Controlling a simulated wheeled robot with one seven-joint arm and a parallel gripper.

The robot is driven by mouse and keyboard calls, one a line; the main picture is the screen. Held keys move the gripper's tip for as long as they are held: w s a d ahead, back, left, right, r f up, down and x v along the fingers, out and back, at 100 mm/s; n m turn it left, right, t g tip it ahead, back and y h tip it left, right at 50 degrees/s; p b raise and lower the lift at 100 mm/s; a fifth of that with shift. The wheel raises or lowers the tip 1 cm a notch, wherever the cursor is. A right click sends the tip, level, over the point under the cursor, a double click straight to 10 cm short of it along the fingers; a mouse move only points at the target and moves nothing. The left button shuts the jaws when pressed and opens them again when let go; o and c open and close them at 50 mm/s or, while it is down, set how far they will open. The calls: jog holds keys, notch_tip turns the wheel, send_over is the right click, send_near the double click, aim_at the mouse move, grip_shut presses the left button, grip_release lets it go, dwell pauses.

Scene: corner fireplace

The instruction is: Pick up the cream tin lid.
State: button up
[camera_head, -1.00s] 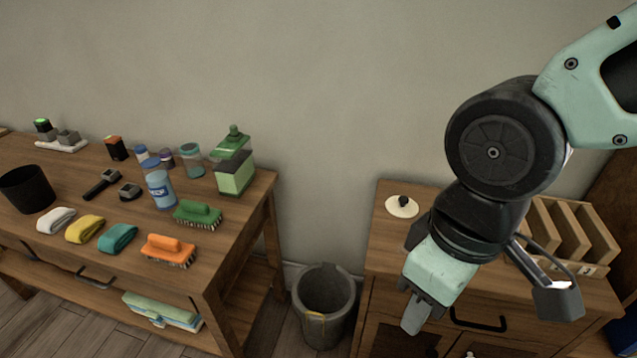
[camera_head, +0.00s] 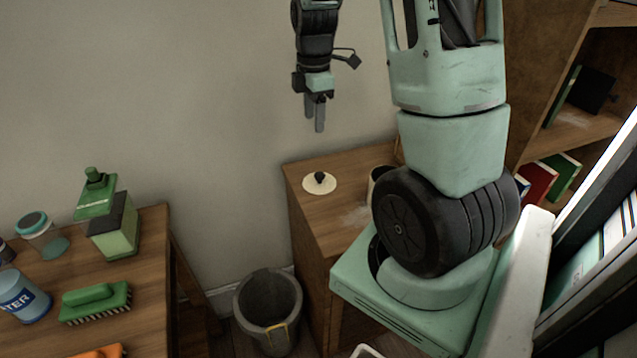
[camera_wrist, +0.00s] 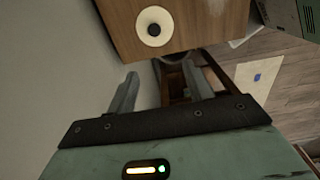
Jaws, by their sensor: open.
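The cream tin lid (camera_head: 320,185) is a round, pale disc with a dark knob. It lies flat near the left end of the wooden cabinet top, knob up. In the wrist view the lid (camera_wrist: 154,27) is at the top centre, beyond my fingertips. My gripper (camera_head: 316,128) points down in the air above the lid and does not touch it. In the wrist view my gripper (camera_wrist: 160,82) has its two fingers apart with nothing between them.
The cabinet top (camera_head: 336,212) also bears a pale round container (camera_head: 376,184), partly hidden by my arm. A grey bin (camera_head: 268,312) stands on the floor left of the cabinet. A table (camera_head: 150,250) at the left holds a green dispenser (camera_head: 112,225) and brushes. Bookshelves rise at the right.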

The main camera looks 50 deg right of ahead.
send_over(320, 174)
jog(key=f, duration=0.8)
jog(key=a+f, duration=0.1)
jog(key=f, duration=0.3)
jog(key=shift+s+f, duration=0.1)
jog(key=shift+f, duration=0.05)
jog(key=shift+d+f+p, duration=0.25)
jog(key=shift+f+p, duration=0.05)
jog(key=shift+f, duration=1)
jog(key=shift+d+f+p, duration=0.2)
jog(key=shift+f+p, duration=0.05)
jog(key=shift+f, duration=1.05)
jog(key=c, duration=1.1)
